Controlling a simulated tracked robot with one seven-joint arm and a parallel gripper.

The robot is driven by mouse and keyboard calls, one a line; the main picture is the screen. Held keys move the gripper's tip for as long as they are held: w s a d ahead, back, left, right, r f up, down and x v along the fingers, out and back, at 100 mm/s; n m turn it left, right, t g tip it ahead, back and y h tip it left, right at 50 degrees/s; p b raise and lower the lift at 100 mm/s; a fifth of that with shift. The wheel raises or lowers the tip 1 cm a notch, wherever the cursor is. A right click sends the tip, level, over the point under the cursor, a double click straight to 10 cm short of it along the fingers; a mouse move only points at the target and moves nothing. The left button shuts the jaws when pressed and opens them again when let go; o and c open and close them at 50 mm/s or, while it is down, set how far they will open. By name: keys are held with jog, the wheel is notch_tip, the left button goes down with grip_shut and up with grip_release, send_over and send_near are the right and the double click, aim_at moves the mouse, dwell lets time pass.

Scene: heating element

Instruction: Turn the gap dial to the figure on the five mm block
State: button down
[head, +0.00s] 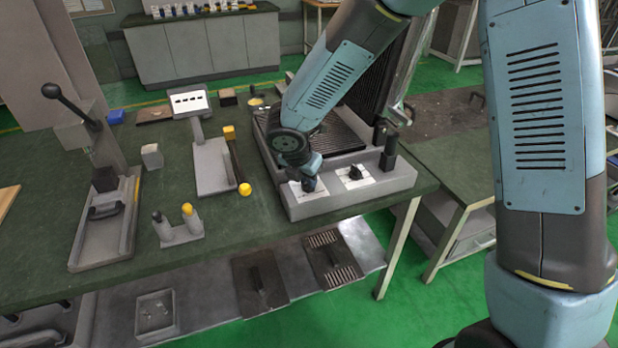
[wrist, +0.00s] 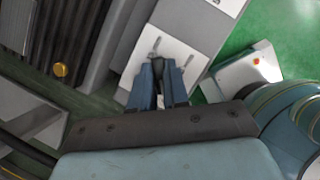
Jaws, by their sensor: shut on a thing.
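The grey heating machine (head: 345,200) stands at the bench's right end, with two white dial plates on its front ledge. My gripper (head: 308,184) points down at the left plate (head: 296,189) and is shut on its dial, which the fingers mostly hide. In the wrist view my gripper (wrist: 162,68) is over the white plate (wrist: 178,50), with the dark dial between its fingers. The right dial (head: 356,172) is black and free. The dial figures are too small to read. Several small blocks lie on the bench; I cannot tell which is the five mm one.
A grey block (head: 152,155), a dark block (head: 228,97) and a blue block (head: 116,117) sit on the green bench (head: 70,205). A lever press (head: 105,200), a small display stand (head: 210,165) and a yellow-topped post fixture (head: 180,228) stand left of the machine. A black upright handle (head: 389,150) rises near the right dial.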

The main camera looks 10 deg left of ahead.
jog(key=shift+w+r+n, duration=0.1)
jog(key=shift+n, duration=0.4)
jog(key=shift+y, duration=0.3)
jog(key=c, duration=1.1)
grip_release()
jog(key=v, duration=1.3)
jog(key=shift+s+r, duration=0.2)
jog(key=shift+s, duration=0.1)
